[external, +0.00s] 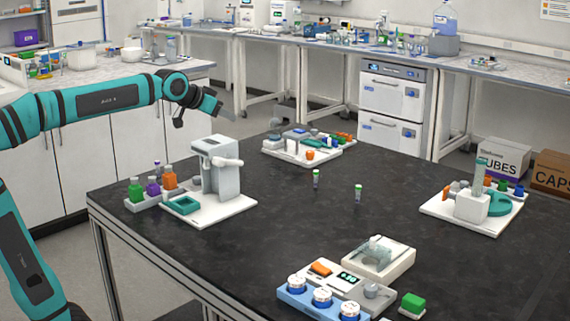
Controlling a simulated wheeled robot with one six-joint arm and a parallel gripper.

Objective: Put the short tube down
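My gripper (178,121) is at the end of the teal arm at upper left, raised and well away from both tubes. Its fingers are small and dark. I cannot tell whether they are open or whether they hold anything.
A grey device on a white base (222,208), with coloured bottles beside it, stands at left. A tray of small items (300,152) is at the back. A white station (472,206) is at right. Scales and blue-white jars (322,298) are in front. The table between is clear.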

